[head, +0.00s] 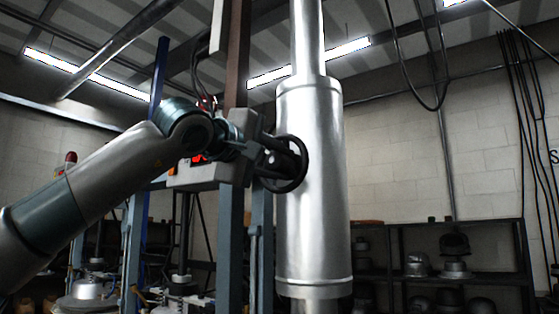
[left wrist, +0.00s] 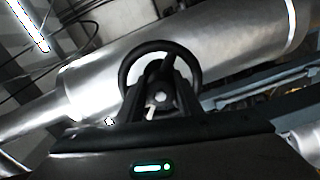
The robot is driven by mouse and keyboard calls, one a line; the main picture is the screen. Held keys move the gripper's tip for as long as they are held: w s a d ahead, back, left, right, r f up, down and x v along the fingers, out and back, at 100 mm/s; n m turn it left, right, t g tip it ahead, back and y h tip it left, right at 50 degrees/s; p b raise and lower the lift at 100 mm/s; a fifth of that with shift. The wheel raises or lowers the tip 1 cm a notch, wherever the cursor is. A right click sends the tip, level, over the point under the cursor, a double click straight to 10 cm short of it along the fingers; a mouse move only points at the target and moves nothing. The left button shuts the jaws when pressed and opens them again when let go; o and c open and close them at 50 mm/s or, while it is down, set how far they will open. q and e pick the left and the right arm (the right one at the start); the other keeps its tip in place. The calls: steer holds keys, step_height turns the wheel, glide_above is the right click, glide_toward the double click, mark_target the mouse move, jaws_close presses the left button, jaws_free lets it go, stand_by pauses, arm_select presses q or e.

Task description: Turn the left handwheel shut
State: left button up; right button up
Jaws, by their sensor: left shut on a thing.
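The left handwheel (head: 301,170) is a small black ring wheel on the left side of a shiny metal cylinder (head: 313,190). My left gripper (head: 285,157) reaches it from the left and is shut on it. In the left wrist view the handwheel's black ring (left wrist: 160,44) stands before the bright cylinder (left wrist: 225,45), and the fingers of my left gripper (left wrist: 160,82) meet inside the lower part of the ring. The fingers hide part of the wheel, so I cannot tell exactly which part they grip. My right gripper is not in view.
A blue-grey frame (head: 230,245) stands just left of the cylinder, with a control box with a red display (head: 198,160) behind my arm. Shelves with metal hat forms (head: 420,266) stand at the back right. Black cables (head: 535,140) hang on the right wall.

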arm_select(q)
steer(key=m+p, duration=0.1)
steer(key=m, duration=0.4)
steer(key=shift+f+m, duration=0.15)
steer(key=shift+m, duration=0.15)
steer(key=shift+w+f+m+p, duration=0.15)
steer(key=shift+m+p, duration=0.5)
steer(key=shift+m, duration=1.45)
steer(key=shift+f, duration=0.1)
steer(key=o, duration=0.8)
steer(key=shift+c, duration=0.2)
steer(key=shift+s+a+r, duration=0.1)
steer(key=shift+s+r, duration=0.1)
